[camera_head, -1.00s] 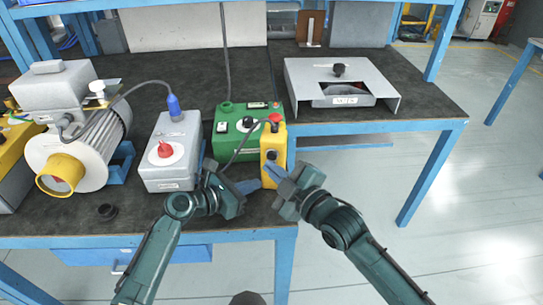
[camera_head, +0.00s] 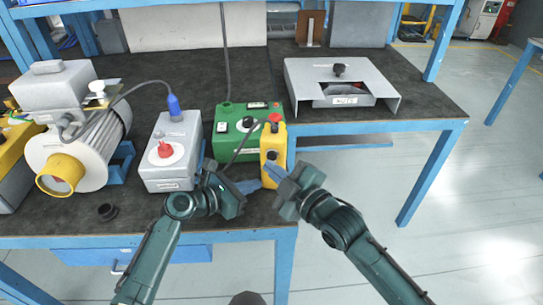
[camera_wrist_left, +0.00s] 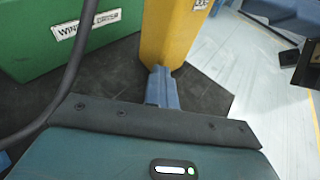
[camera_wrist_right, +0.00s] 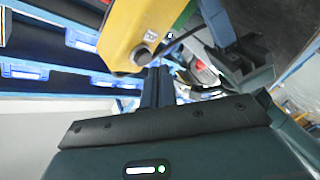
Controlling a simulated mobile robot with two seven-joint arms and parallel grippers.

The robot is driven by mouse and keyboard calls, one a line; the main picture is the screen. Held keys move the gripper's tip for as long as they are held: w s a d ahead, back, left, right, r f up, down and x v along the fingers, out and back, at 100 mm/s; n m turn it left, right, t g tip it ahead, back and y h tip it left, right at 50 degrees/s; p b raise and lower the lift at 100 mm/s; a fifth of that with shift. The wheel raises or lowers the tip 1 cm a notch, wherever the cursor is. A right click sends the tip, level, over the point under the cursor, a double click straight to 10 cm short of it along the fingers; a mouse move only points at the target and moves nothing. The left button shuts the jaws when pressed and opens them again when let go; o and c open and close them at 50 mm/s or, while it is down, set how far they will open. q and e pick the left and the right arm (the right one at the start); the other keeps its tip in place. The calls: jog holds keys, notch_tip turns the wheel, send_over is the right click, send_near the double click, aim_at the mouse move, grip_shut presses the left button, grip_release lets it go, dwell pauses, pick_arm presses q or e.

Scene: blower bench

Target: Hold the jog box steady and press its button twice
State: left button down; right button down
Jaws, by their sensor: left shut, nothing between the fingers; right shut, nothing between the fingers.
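The jog box is a tall yellow box (camera_head: 273,160) with a red button on top and dark controls on its front face. It stands upright at the front edge of the bench. My left gripper (camera_head: 254,185) is shut, its blue fingertips at the lower left side of the box. The left wrist view shows those fingertips (camera_wrist_left: 162,84) against or very near the yellow box (camera_wrist_left: 172,35). My right gripper (camera_head: 273,172) is shut, its tips at the front of the box. In the right wrist view, its tips (camera_wrist_right: 157,78) are beside a round grey button (camera_wrist_right: 141,55); contact is unclear.
A green box (camera_head: 238,130) stands behind the jog box, and a grey box with a red knob (camera_head: 166,150) stands left. A cable (camera_head: 240,148) runs to the jog box. A blower (camera_head: 85,140) is far left. A grey tray (camera_head: 300,85) is back right.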

jog(key=shift+w, duration=0.15)
jog(key=shift+w+d, duration=0.1)
jog(key=shift+w, duration=0.15)
jog(key=shift+w+d, duration=0.1)
jog(key=shift+w, duration=0.5)
dwell(0.7)
jog(key=shift+s, duration=0.1)
dwell(1.2)
jog(key=shift+s+a, duration=0.2)
jog(key=shift+s, duration=0.8)
jog(key=shift+s+a, duration=0.2)
jog(key=shift+s, duration=0.6)
jog(key=shift+s+a, duration=0.15)
jog(key=shift+s, duration=0.6)
jog(key=shift+s+a, duration=0.2)
jog(key=shift+s, duration=0.6)
dwell(0.9)
